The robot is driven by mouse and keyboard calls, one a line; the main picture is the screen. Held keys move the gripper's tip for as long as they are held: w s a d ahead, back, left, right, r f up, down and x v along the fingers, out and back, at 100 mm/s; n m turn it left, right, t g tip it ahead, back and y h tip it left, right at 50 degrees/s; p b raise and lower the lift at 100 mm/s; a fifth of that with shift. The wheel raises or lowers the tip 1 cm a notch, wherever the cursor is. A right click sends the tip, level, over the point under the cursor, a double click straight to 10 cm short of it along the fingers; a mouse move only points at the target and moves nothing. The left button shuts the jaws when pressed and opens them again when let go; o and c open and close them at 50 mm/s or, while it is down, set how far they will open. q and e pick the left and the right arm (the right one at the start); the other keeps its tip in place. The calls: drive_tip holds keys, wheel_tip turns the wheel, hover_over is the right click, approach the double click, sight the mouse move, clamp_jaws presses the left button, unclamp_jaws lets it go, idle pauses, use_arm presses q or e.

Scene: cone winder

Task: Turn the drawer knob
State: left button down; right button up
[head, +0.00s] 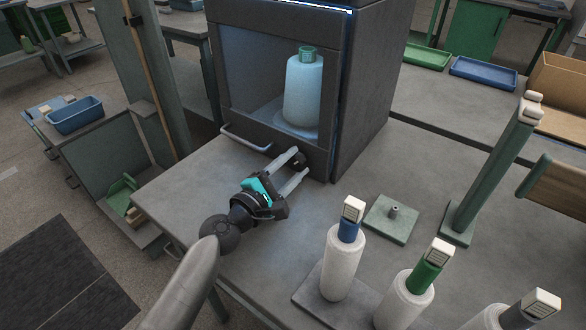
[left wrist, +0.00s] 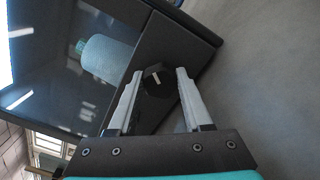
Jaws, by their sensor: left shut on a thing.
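The knob (left wrist: 158,80) is a dark round dial with a light mark on its face, on the lower front of the dark cabinet. It also shows in the head view (head: 298,159). My left gripper (head: 298,163) reaches it from the front, with one pale finger on each side. In the left wrist view the fingers (left wrist: 159,76) close around the knob's sides. The dark cabinet (head: 362,100) stands on the grey bench. A light blue cone with a green top (head: 304,90) stands behind its glass front. My right gripper is not in view.
A curved handle (head: 246,138) is left of the knob. White cones with blue or green tops (head: 343,265) stand at the front right, near a green plate with a peg (head: 391,219) and a green post (head: 485,175). The bench (head: 185,190) left of my arm is clear.

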use_arm(q)
drive_tip(key=m+b, duration=0.1)
drive_tip(key=m, duration=0.2)
drive_tip(key=shift+f, duration=0.1)
drive_tip(key=m+b, duration=0.1)
drive_tip(key=m, duration=0.1)
drive_tip(key=shift+m, duration=0.4)
drive_tip(key=shift+m+b, duration=0.35)
drive_tip(key=shift+m, duration=1.85)
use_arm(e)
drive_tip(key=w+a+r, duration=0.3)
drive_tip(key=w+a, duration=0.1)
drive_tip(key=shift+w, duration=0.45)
use_arm(q)
drive_tip(key=shift+c, duration=1.6)
unclamp_jaws()
